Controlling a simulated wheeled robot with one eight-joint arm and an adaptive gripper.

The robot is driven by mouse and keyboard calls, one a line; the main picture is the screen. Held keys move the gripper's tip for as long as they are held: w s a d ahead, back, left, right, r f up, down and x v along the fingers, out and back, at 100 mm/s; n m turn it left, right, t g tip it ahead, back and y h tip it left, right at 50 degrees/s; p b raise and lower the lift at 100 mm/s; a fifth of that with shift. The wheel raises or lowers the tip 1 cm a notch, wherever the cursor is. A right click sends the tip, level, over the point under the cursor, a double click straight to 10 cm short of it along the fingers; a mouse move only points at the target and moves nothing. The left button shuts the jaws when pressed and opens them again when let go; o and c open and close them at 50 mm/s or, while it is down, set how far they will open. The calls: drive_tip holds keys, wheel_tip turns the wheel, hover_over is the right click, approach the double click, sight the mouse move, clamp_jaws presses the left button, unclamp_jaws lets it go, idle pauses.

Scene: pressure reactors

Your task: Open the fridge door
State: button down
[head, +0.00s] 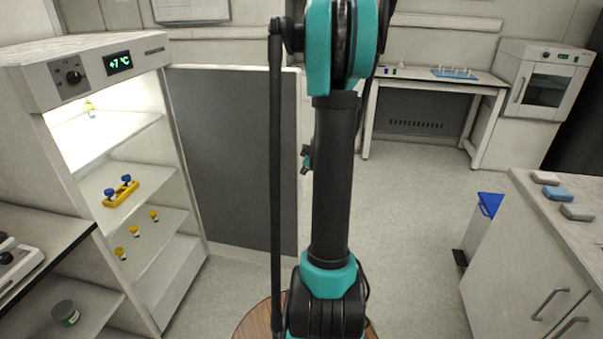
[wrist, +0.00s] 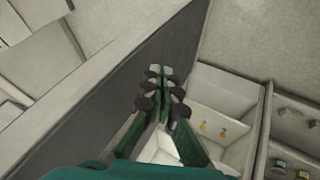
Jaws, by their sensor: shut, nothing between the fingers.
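The fridge (head: 150,47) stands at the left in the head view, its lit shelves exposed. Its door (head: 228,150) is swung wide open, with the dark inner panel facing the robot. In the wrist view the door (wrist: 92,112) runs diagonally, and the fridge interior (wrist: 226,112) lies to its right. My gripper (wrist: 160,82) is shut and empty, in front of the door's dark inner side in the wrist view. I cannot tell whether it touches the door. In the head view my gripper (head: 306,158) is mostly hidden behind my arm, near the door's outer edge.
The fridge shelves hold a yellow rack (head: 121,192) and small yellow-capped vials (head: 135,231). A counter (head: 560,235) stands at the right, with a blue-lidded bin (head: 487,220) beside it. The floor (head: 415,220) between is clear. A table (head: 440,82) stands at the back.

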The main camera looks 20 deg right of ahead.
approach(297, 177)
wheel_tip(297, 177, down, 4)
drive_tip(key=a, duration=0.3)
drive_tip(key=shift+w+d, duration=0.75)
drive_tip(key=shift+d, duration=0.3)
drive_tip(key=shift+w+d, duration=0.4)
drive_tip(key=shift+w, duration=0.2)
